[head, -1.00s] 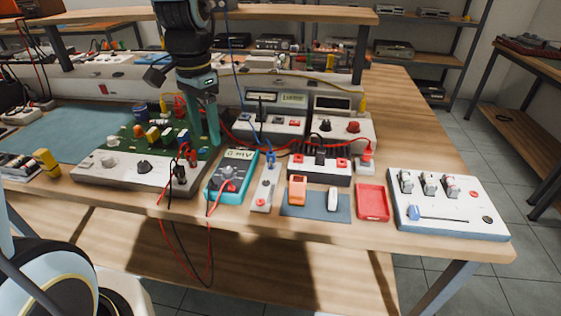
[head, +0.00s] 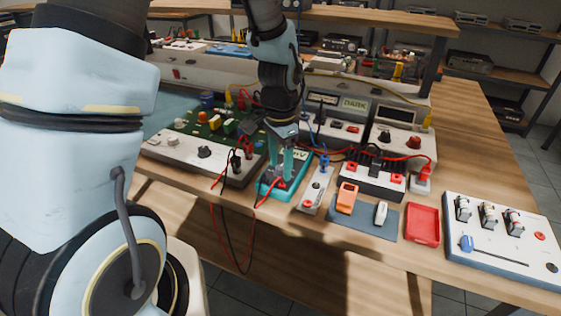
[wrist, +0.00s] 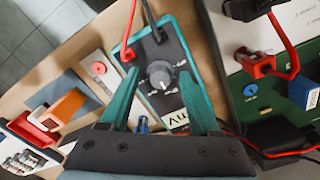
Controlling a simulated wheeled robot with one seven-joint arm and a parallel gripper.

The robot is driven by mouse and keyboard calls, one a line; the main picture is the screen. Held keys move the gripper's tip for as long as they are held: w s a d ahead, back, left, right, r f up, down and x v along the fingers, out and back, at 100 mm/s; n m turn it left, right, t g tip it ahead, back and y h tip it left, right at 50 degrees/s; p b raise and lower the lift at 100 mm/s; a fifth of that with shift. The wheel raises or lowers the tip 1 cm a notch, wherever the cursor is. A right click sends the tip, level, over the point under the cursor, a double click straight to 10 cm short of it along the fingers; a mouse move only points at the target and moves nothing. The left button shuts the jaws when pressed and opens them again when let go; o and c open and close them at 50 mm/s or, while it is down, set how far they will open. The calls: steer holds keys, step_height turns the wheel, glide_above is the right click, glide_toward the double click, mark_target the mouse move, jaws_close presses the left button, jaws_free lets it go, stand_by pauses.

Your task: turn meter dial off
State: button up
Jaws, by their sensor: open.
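The teal meter (head: 297,187) lies on the bench near its front edge, with a red lead running from it. In the wrist view its dark face (wrist: 172,52) shows a round grey dial (wrist: 160,74) with white markings, and a display marked "MV". My gripper (head: 281,177) is over the meter, pointing down, with its teal fingers apart. In the wrist view the open fingertips (wrist: 158,84) are on either side of the dial, which is in the gap between them. I cannot tell whether they touch it. In the head view the fingers hide the dial.
Red and black leads (wrist: 131,38) plug into the meter beside the dial. A green circuit board box (head: 205,148) is to the left. A grey strip with a red button (head: 316,188), an orange item (head: 347,198) and a red tray (head: 422,224) are to the right.

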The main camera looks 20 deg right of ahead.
steer(key=shift+c, duration=0.4)
jaws_close()
